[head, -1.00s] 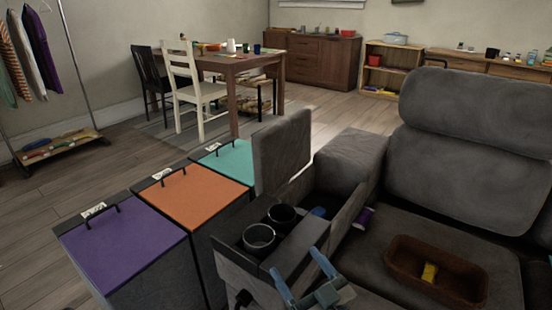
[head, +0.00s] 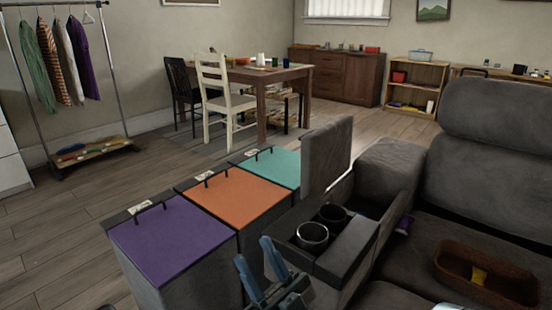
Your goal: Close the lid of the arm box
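The arm box is the grey sofa's armrest compartment (head: 284,226), with two round cup holders (head: 313,235) in its top. Its padded grey lid (head: 327,157) stands upright, open, at the far end of the cup holders. My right gripper (head: 258,259) is at the bottom centre, in front of the near end of the box. Its two blue fingers are spread apart with nothing between them. It is well short of the lid and apart from it. My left gripper is not seen.
Bins with purple (head: 170,238), orange (head: 236,194) and teal (head: 272,167) lids stand left of the box. A brown tray (head: 462,262) with a yellow item lies on the sofa seat. A purple object (head: 404,225) sits beside the armrest. Floor on the left is clear.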

